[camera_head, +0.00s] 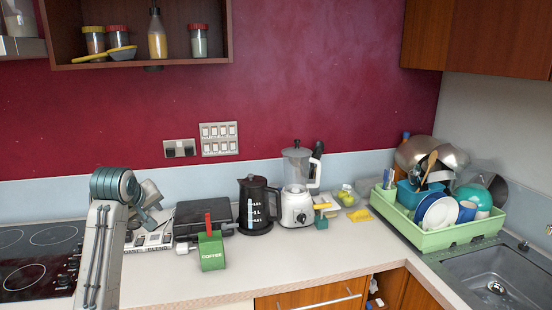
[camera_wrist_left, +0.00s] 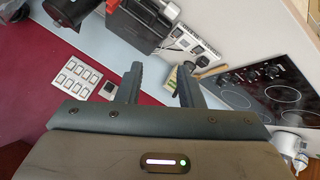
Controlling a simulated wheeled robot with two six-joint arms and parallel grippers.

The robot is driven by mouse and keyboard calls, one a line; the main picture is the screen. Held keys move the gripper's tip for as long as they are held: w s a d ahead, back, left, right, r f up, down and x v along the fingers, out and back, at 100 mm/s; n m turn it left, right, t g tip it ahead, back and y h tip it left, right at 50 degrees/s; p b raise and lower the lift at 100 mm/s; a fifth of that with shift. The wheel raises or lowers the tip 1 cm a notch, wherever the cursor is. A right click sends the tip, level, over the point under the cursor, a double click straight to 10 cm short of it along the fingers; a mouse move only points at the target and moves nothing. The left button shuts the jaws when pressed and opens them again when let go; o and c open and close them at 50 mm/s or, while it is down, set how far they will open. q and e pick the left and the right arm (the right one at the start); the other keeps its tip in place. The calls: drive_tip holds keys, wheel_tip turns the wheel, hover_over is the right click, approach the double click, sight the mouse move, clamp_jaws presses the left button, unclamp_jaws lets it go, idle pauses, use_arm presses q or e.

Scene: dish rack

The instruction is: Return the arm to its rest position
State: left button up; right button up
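My left arm rises from the lower left of the head view, in front of the stove and counter. My left gripper (camera_head: 148,208) is above the counter near the stove's right edge, partly hidden behind my own wrist. In the left wrist view its two fingers (camera_wrist_left: 158,73) stand apart with nothing between them, so it is open and empty. My right arm and right gripper show in neither view.
The stove (camera_head: 38,256) lies at left. A green dish rack (camera_head: 440,238) holds dishes beside the sink (camera_head: 500,280). The front middle counter is clear.

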use_arm(q)
drive_tip(key=s+d+f+m+g, duration=0.1)
drive_tip(key=s+d+f+m, duration=0.15)
drive_tip(key=s+f, duration=0.9)
drive_tip(key=s+d+f+m+g, duration=0.1)
drive_tip(key=s+f+m+g, duration=0.15)
drive_tip(key=s+f, duration=0.9)
drive_tip(key=s+d+f+m+g, duration=0.15)
drive_tip(key=s+f, duration=0.35)
drive_tip(key=s, duration=0.7)
drive_tip(key=s+d+f+m, duration=0.1)
drive_tip(key=s+f+m, duration=0.25)
drive_tip(key=s, duration=0.75)
drive_tip(key=s+a+f+n+g+b, duration=0.1)
drive_tip(key=a+f+b, duration=0.15)
drive_tip(key=f, duration=1.65)
drive_tip(key=s+a+f+b, duration=0.1)
drive_tip(key=f+b, duration=0.2)
drive_tip(key=f, duration=1.6)
drive_tip(key=s+f+g+b, duration=0.1)
drive_tip(key=s+f+b, duration=0.2)
drive_tip(key=s+f, duration=1.4)
wheel_tip(320, 180, down, 4)
drive_tip(key=shift+s+a+r, duration=0.15)
drive_tip(key=shift+s+a, duration=0.05)
drive_tip(key=shift+a, duration=0.2)
